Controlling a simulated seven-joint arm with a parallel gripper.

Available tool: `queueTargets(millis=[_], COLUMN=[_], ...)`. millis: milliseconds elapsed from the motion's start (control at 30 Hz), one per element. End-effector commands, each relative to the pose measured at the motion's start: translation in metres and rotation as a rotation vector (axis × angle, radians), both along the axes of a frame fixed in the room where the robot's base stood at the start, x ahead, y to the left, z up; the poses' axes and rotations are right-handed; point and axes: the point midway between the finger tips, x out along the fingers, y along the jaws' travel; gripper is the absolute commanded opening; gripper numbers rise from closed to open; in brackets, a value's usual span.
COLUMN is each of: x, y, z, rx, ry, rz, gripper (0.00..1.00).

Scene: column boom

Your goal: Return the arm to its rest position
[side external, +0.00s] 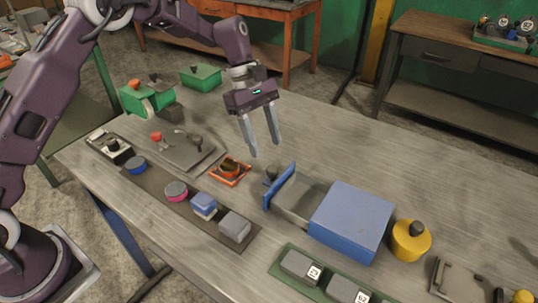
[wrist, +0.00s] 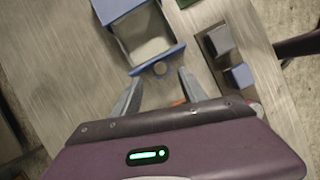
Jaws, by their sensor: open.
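My gripper (side external: 260,132) hangs above the table (side external: 330,150) with its two fingers apart and nothing between them. In the side external view it is above and behind the orange tray and the blue drawer box. In the wrist view my gripper (wrist: 160,92) points toward the drawer front. A dark round knob (side external: 271,174) stands at the drawer front.
An orange tray (side external: 230,172) holds a dark item. A dark strip (side external: 150,184) bears several small blocks and discs. A yellow weight (side external: 410,240) stands right of the box. A green machine (side external: 145,98) and green box (side external: 200,77) are at the back left. The table behind the box is clear.

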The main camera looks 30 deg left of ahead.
Motion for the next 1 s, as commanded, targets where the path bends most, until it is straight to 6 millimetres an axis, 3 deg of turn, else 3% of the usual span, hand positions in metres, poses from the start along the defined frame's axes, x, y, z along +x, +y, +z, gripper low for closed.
queueTargets(millis=[367, 467, 567, 600, 700, 833, 900, 1000], x=[0.0, -0.012, -0.05, -0.073, -0.133, -0.217, -0.256, -0.297], y=[0.003, 0.009, 0.021, 0.027, 0.042, 0.061, 0.07, 0.08], z=[0.011, 0.041, 0.099, 0.121, 0.163, 0.185, 0.184, 0.173], rx=[0.001, 0.017, 0.066, 0.095, 0.182, 0.32, 0.399, 0.494], ry=[-0.005, -0.07, -0.21, -0.274, -0.422, -0.585, -0.651, -0.712], rz=[-0.004, -0.071, -0.235, -0.318, -0.527, -0.8, -0.934, -1.086], gripper=[0.5, 0.5, 0.5, 0.5, 0.5, 0.5, 0.5, 0.5])
